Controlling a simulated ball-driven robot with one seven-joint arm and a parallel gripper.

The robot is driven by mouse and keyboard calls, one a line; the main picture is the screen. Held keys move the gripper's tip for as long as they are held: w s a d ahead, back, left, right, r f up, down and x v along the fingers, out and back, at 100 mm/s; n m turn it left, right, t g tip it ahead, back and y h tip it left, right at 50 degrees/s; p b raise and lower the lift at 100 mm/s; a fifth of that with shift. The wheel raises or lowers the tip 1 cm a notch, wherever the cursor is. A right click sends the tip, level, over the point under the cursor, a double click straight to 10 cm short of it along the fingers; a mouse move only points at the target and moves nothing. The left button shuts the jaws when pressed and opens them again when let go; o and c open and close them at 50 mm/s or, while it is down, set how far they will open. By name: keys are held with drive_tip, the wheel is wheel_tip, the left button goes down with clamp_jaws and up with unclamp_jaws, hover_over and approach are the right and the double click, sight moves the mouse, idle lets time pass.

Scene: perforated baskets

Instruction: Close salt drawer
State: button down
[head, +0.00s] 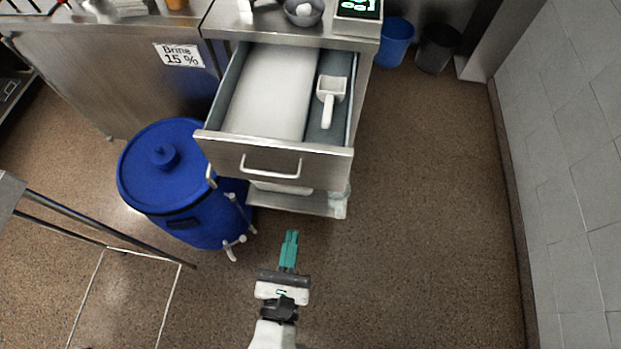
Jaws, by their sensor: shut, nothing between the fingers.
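The salt drawer (232,150) is pulled far out of the steel cabinet, with its front panel facing me and a bar handle (271,172) on it. Inside are a large white block or bin of white material (268,90) and a white scoop (329,98) on the right side. My gripper (290,234) has teal fingers that are shut and empty. In the picture it is below the drawer front, apart from the handle, over the brown floor.
A blue lidded barrel (165,170) on a wheeled stand is close to the drawer's left side. A bowl (303,12) and a scale (357,9) are on the cabinet top. A blue bin (394,42) and dark bin (437,48) stand behind right. The floor on the right is clear.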

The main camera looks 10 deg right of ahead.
sight(305, 171)
drive_tip(key=p+x, duration=0.1)
drive_tip(key=x, duration=1.2)
drive_tip(key=shift+w+d+p, duration=0.1)
drive_tip(key=shift+w+p, duration=0.1)
drive_tip(key=shift+p, duration=0.1)
drive_tip(key=b+x, duration=0.4)
drive_tip(key=x, duration=0.5)
drive_tip(key=b+x, duration=0.5)
drive_tip(key=x, duration=0.4)
drive_tip(key=b+x, duration=0.4)
drive_tip(key=x, duration=0.5)
drive_tip(key=shift+w+d+f+b, duration=0.2)
drive_tip(key=shift+w+f+b, duration=0.1)
drive_tip(key=shift+w+b, duration=0.05)
drive_tip(key=shift+w+d+r+b, duration=0.1)
drive_tip(key=shift+w+d+b, duration=0.15)
drive_tip(key=shift+w, duration=0.25)
drive_tip(key=shift+w+r, duration=0.1)
drive_tip(key=shift+r, duration=0.2)
